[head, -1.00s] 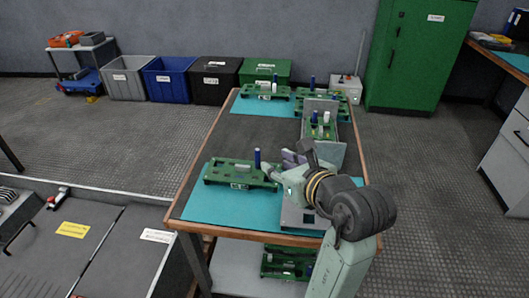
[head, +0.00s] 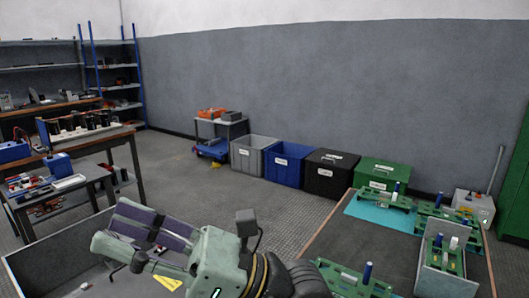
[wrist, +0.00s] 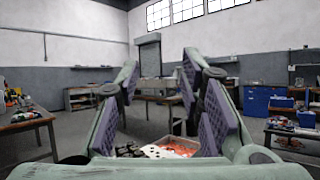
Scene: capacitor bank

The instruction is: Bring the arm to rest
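My gripper (head: 112,226) is at the lower left of the head view, pointing left over the grey-walled area. It is raised and clear of the workbench. In the wrist view my gripper (wrist: 158,78) shows its two purple-padded fingers spread wide with nothing held between them. Part of my arm and wrist hides the near left end of the workbench (head: 318,240) in the head view.
Green racks with blue and white cylinders (head: 440,250) stand on the workbench at right. Grey (head: 250,160), blue (head: 285,165), black (head: 327,172) and green (head: 378,174) bins line the wall. Tables with tools (head: 75,150) stand at left. Open floor lies between.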

